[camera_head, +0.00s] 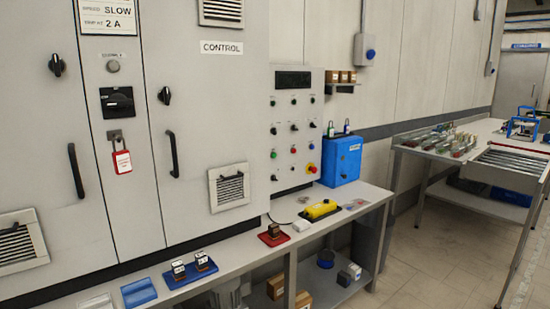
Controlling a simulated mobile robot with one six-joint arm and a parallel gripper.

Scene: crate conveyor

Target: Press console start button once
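A grey console panel (299,88) with a dark display and several small buttons and knobs is mounted on the wall beside the control cabinet. The button labels are too small to read, so I cannot tell which is start. My gripper is not in view.
A grey cabinet (215,105) with black handles and a red padlock tag (122,161) fills the left. A shelf bench (345,210) below the console carries a yellow pendant (320,210) and a blue box (341,160). A roller table (512,162) stands right; floor between is clear.

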